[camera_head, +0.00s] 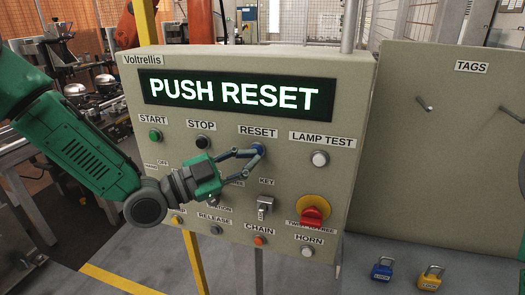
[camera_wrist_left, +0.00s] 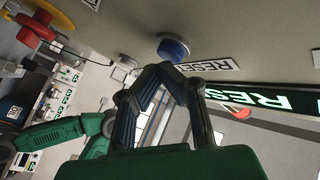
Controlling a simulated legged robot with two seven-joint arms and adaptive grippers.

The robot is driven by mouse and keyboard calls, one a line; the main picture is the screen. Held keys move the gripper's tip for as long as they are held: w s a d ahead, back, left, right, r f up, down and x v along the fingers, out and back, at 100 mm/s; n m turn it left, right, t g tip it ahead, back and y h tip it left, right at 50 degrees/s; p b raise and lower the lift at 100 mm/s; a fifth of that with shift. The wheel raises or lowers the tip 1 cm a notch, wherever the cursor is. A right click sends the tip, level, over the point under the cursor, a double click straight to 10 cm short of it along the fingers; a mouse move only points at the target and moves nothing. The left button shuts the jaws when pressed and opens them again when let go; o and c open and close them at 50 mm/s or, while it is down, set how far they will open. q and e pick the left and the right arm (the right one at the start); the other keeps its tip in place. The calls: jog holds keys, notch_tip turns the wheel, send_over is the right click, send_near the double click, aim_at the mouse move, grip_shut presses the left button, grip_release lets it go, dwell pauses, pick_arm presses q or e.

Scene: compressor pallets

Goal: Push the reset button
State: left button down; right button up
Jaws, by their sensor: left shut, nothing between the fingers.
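The blue reset button (camera_head: 258,149) sits under the RESET label (camera_head: 258,132) on the beige control panel, right of the black stop button (camera_head: 203,142). My left gripper (camera_head: 254,152) comes in from the left, shut and empty, its fingertips at the reset button. In the left wrist view the blue button (camera_wrist_left: 173,48) stands just beyond the closed fingertips (camera_wrist_left: 159,70). I cannot tell whether they touch it or whether it is pressed in. The display (camera_head: 234,94) reads PUSH RESET. My right gripper does not show.
The green start button (camera_head: 155,135), white lamp test button (camera_head: 320,158), key switch (camera_head: 265,206) and red emergency knob (camera_head: 311,215) surround it. A blue padlock (camera_head: 382,268) and a yellow padlock (camera_head: 430,277) lie lower right. A TAGS board (camera_head: 455,140) stands at right.

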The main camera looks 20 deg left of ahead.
pick_arm(q)
jog(key=shift+w+a, duration=0.1)
jog(key=shift+w, duration=0.25)
jog(key=s, duration=0.8)
jog(key=shift+a+b, duration=0.3)
jog(key=shift+b, duration=0.1)
dwell(0.9)
jog(key=shift+w+d, duration=0.1)
jog(key=shift+d, duration=0.05)
dwell(0.3)
